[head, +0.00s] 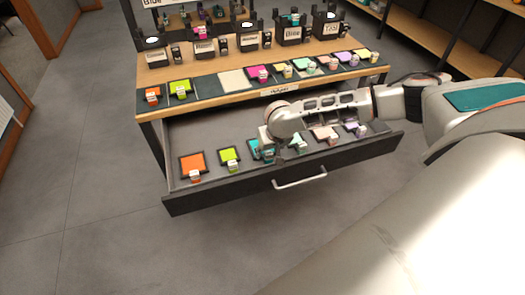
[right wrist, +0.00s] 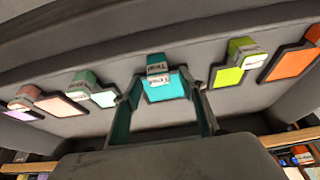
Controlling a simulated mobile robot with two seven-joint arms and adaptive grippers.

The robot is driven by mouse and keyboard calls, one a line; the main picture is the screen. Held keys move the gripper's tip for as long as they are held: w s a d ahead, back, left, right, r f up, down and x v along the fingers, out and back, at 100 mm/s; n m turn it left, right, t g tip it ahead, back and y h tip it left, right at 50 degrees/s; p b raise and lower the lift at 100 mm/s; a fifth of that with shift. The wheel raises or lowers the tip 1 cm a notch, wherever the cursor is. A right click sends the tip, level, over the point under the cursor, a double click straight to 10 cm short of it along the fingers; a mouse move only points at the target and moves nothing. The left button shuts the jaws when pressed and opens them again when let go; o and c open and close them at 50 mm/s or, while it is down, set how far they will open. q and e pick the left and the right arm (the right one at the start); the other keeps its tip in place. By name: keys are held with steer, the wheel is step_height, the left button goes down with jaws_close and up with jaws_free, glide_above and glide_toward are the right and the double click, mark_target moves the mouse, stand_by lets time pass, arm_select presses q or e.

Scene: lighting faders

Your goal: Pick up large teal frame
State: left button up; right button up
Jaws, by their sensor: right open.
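The large teal frame (right wrist: 168,90) lies in the open drawer, with a teal labelled clip block (right wrist: 157,65) at one edge. In the head view the teal frame (head: 254,145) is partly hidden by my right gripper (head: 279,148), which reaches down into the drawer over it. In the right wrist view my right gripper (right wrist: 162,88) is open, with one finger on each side of the teal frame. Nothing is held between the fingers. I cannot tell whether the fingertips touch the frame. My left gripper is not in view.
In the drawer (head: 225,196), an orange frame (head: 193,164) and a lime frame (head: 229,154) lie left of the teal one; mint, pink and lilac ones lie right. The tabletop (head: 212,66) above holds several coloured frames and black bins. The drawer's front left floor is bare.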

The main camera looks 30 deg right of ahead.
steer(key=shift+x, duration=0.85)
steer(key=shift+r, duration=0.1)
jaws_close()
